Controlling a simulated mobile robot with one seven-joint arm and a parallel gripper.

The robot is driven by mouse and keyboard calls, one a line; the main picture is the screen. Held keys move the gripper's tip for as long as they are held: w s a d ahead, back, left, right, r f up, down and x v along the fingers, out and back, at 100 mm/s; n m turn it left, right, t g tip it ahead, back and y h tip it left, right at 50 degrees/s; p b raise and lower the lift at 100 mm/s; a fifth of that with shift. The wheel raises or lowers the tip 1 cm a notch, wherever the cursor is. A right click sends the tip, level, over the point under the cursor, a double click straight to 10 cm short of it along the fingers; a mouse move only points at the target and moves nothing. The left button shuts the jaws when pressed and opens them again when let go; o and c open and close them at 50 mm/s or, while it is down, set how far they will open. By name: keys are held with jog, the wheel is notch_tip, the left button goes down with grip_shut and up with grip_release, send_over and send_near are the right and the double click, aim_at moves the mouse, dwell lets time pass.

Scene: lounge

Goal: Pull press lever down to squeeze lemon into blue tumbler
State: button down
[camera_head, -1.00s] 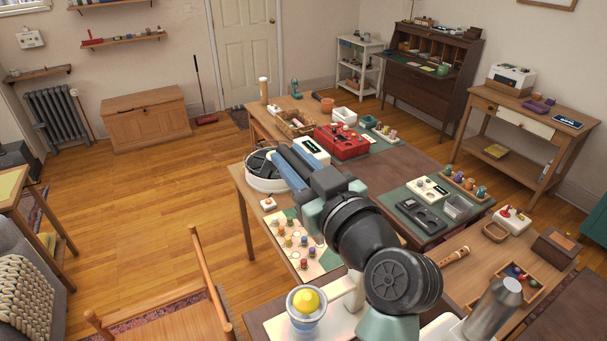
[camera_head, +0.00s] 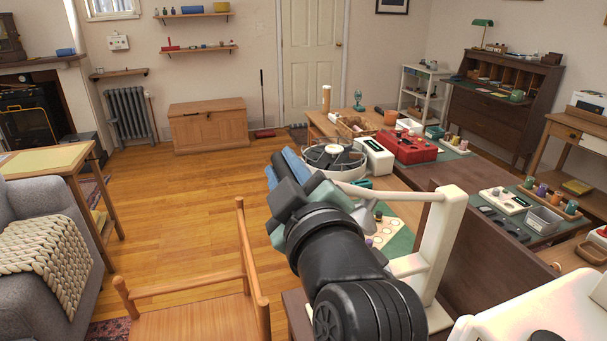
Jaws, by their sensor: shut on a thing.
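The white press (camera_head: 443,240) stands right of my arm, with an upright post and a pale bar running left from its top. The bar, which looks like the press lever (camera_head: 415,195), passes behind my arm. My gripper (camera_head: 284,170), with blue fingers, points up and left, away from the camera. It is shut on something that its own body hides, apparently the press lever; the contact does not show. The blue tumbler and the lemon are not visible in the current view.
A wooden chair (camera_head: 245,270) stands close left of my arm. A large white object (camera_head: 530,315) fills the lower right. Open floor (camera_head: 190,205) lies left.

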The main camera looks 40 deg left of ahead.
notch_tip(320, 180, down, 19)
jog(key=n+b, duration=0.5)
jog(key=b, duration=1.4)
jog(key=shift+n, duration=0.3)
jog(key=c, duration=0.7)
grip_release()
jog(key=shift+d+r, duration=0.1)
jog(key=v, duration=1.2)
dwell(1.1)
